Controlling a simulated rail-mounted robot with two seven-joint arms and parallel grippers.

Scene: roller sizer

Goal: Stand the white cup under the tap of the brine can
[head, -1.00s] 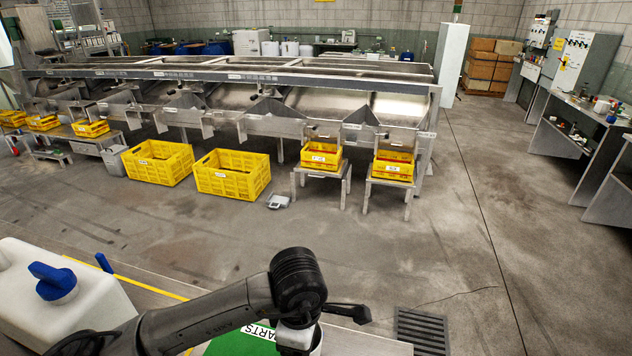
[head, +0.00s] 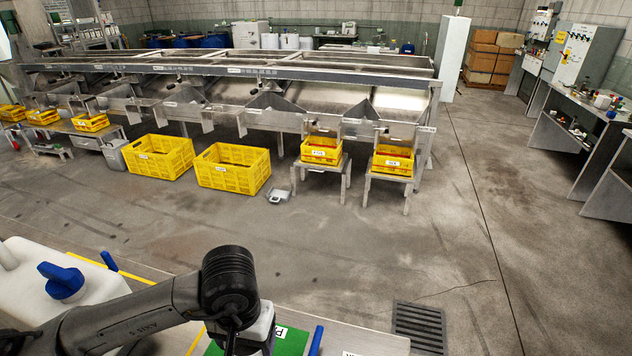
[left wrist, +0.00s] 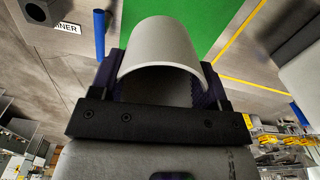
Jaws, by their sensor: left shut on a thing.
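The brine can (head: 95,300) is a white container with a blue cap, at the lower left of the head view. I cannot make out its tap. The white cup (left wrist: 160,45) fills the middle of the left wrist view, with its open mouth showing. My left gripper (left wrist: 162,80) is shut on it, one finger on each side. In the head view my left gripper (head: 255,343) is at the bottom edge, right of the can; its fingertips and the cup are hidden or out of frame there. My right gripper is not in view.
A green mat (head: 292,342) lies on the bench beside my left gripper. Yellow crates (head: 232,170) and the sizer are far across the floor.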

